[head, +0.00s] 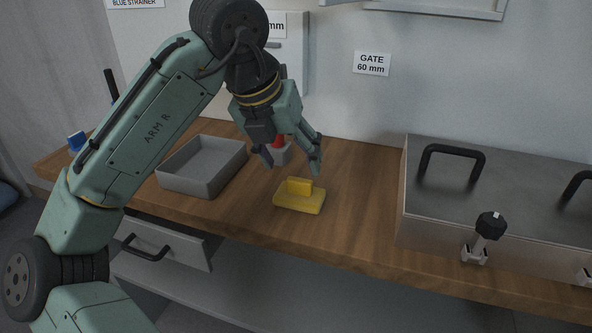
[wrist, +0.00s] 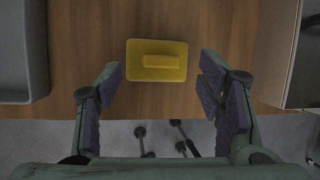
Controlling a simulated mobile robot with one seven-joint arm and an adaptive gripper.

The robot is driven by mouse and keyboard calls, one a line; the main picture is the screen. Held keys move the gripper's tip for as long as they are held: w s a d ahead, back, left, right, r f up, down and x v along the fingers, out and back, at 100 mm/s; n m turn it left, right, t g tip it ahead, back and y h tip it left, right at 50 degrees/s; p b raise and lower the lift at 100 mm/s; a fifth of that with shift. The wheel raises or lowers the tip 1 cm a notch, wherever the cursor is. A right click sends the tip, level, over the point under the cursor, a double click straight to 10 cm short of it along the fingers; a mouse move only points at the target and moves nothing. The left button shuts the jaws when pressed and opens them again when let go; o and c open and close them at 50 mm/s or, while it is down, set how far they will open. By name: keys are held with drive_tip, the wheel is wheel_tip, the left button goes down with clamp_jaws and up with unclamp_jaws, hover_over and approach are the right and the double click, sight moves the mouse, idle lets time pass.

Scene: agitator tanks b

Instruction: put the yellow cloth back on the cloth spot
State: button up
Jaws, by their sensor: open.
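The yellow cloth (head: 299,202) is a flat yellow pad with a raised block on top. It lies on the wooden worktop near its front edge, right of the grey tray. It also shows in the wrist view (wrist: 157,74), ahead of the fingertips. My gripper (head: 290,158) is open and empty, above and apart from the cloth. In the wrist view its two fingers (wrist: 157,80) stand wide apart, to the left and right of the cloth. I cannot make out a marked cloth spot in either view.
A grey open tray (head: 203,190) stands left of the cloth. A large metal box with black handles (head: 451,160) stands at the right, with a black-knobbed lever (head: 489,226) at its front. A small red-topped thing (head: 279,148) is partly hidden behind my gripper. A drawer (head: 165,241) is below the worktop (head: 354,190).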

drive_tip(key=v, duration=0.7)
